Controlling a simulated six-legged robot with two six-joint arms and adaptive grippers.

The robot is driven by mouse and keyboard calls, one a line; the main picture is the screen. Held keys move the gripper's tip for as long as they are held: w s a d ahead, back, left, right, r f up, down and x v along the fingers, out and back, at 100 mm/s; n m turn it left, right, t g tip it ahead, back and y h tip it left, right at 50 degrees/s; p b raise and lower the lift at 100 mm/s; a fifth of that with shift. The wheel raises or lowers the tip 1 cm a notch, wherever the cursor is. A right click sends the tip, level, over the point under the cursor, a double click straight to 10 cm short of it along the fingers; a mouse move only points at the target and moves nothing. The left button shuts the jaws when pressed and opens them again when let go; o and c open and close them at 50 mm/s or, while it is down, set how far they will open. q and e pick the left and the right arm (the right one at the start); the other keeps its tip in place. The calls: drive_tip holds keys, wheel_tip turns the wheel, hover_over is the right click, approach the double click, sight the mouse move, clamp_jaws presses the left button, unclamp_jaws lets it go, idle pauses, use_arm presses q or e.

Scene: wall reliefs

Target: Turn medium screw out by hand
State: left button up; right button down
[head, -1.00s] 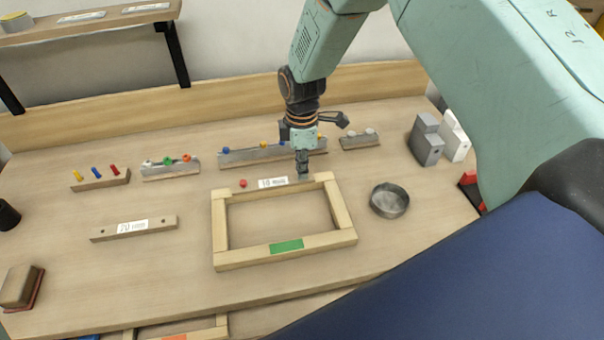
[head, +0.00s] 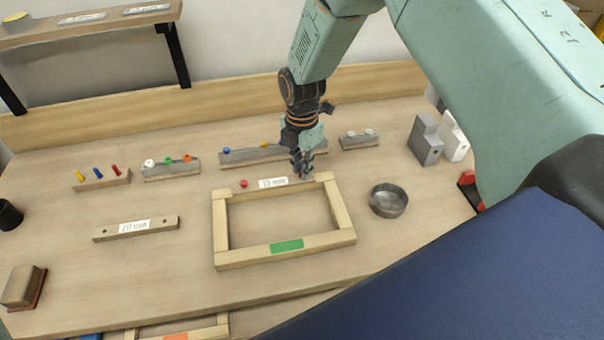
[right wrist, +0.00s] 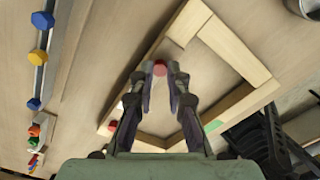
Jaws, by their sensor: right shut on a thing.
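The light wooden frame (head: 285,257) lies on the bench with a green patch on its near bar. My right gripper (head: 305,176) points down at the far right corner of this frame. In the right wrist view its fingers (right wrist: 165,85) are shut on a red screw head (right wrist: 160,68), which shows between the tips. The screw's shank is hidden. A second red screw (head: 243,183) sits on the far bar at the left, beside a white size label (head: 273,183). My left gripper is not in view.
A grey round dish (head: 389,200) stands right of the frame. Racks with coloured screws (head: 171,168) line the back, and a labelled wooden bar (head: 136,228) lies at the left. Grey and white blocks (head: 426,140) stand at the back right.

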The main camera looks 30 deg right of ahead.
drive_tip(key=shift+n, duration=0.6)
drive_tip(key=n, duration=0.5)
drive_tip(key=c, duration=1.5)
unclamp_jaws()
drive_tip(key=shift+c, duration=0.2)
